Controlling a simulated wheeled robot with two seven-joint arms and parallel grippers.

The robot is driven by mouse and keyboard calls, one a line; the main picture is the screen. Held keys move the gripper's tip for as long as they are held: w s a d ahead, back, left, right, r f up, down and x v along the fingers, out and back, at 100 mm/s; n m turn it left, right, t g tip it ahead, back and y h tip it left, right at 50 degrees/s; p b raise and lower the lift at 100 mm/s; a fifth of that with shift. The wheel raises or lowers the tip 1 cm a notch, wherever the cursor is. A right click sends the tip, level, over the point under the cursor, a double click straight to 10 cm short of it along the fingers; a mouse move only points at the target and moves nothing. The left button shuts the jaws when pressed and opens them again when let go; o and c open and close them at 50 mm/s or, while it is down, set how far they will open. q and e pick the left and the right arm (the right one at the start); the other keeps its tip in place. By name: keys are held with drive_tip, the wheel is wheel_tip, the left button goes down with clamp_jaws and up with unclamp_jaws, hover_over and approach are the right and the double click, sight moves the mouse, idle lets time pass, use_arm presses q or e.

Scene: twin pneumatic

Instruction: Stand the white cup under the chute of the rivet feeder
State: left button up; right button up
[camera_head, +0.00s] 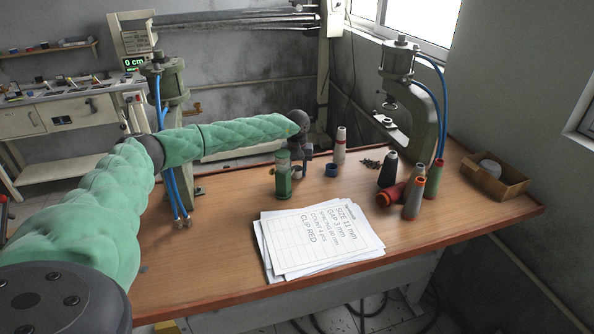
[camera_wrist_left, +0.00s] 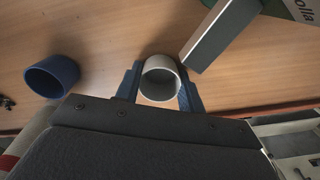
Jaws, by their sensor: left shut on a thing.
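The white cup (camera_wrist_left: 160,65) is between the two blue fingers of my left gripper (camera_wrist_left: 159,88) in the left wrist view, and the gripper is shut on it. In the head view my left gripper (camera_head: 303,163) is low over the table beside the green rivet feeder (camera_head: 283,177); the cup is hidden there. The grey chute (camera_wrist_left: 220,36) reaches in from the upper right in the wrist view, its end close to the cup's right rim. I cannot tell whether the cup touches the table. My right gripper is not in view.
A blue cup (camera_head: 331,170) stands right of my gripper; it also shows in the wrist view (camera_wrist_left: 52,76). Thread cones (camera_head: 388,171) and a press (camera_head: 408,100) stand farther right, with an open box (camera_head: 494,182). Papers (camera_head: 315,240) lie in front.

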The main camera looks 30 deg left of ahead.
use_arm(q)
drive_tip(key=shift+f, duration=0.1)
drive_tip(key=o, duration=0.7)
drive_tip(key=shift+o, duration=1.3)
drive_tip(key=shift+r, duration=0.4)
wheel_tip(320, 180, up, 11)
drive_tip(key=p, duration=0.3)
drive_tip(key=shift+r, duration=0.2)
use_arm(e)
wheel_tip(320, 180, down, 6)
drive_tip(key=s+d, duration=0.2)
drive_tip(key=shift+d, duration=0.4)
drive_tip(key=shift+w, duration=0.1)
